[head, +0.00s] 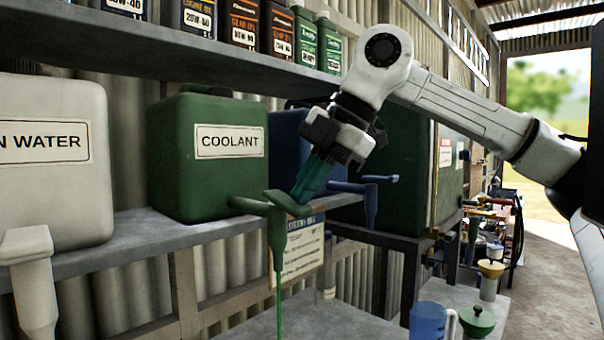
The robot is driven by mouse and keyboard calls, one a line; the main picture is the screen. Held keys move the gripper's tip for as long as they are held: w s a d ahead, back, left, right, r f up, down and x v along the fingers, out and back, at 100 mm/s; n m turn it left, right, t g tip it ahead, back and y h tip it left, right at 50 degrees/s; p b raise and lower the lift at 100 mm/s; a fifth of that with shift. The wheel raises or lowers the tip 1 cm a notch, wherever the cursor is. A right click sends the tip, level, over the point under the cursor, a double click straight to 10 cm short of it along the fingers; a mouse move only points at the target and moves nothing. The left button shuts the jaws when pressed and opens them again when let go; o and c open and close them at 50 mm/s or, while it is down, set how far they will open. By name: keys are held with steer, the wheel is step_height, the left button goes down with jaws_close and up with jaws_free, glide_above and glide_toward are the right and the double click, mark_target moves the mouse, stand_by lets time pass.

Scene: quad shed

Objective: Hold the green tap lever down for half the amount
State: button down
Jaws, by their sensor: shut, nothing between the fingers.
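The green coolant container (185,160), labelled COOLANT, stands on the shelf left of centre. Its green tap (277,232) sticks out in front, with the green tap lever (290,204) on top. My gripper (302,196) is shut and empty, pointing down with its teal fingertips at the lever, apparently pressing on it. A thin green stream (279,305) runs from the spout down past the bottom edge of the view. Whatever receives it is out of view.
The white water container (45,190) with its white tap (33,280) stands at left. A blue tap (371,195) is just right of my gripper. A blue jug (427,321) and a green funnel (478,321) stand at lower right. Bottles line the upper shelf (200,65).

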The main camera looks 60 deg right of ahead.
steer(key=shift+r+p, duration=0.45)
steer(key=shift+r, duration=0.25)
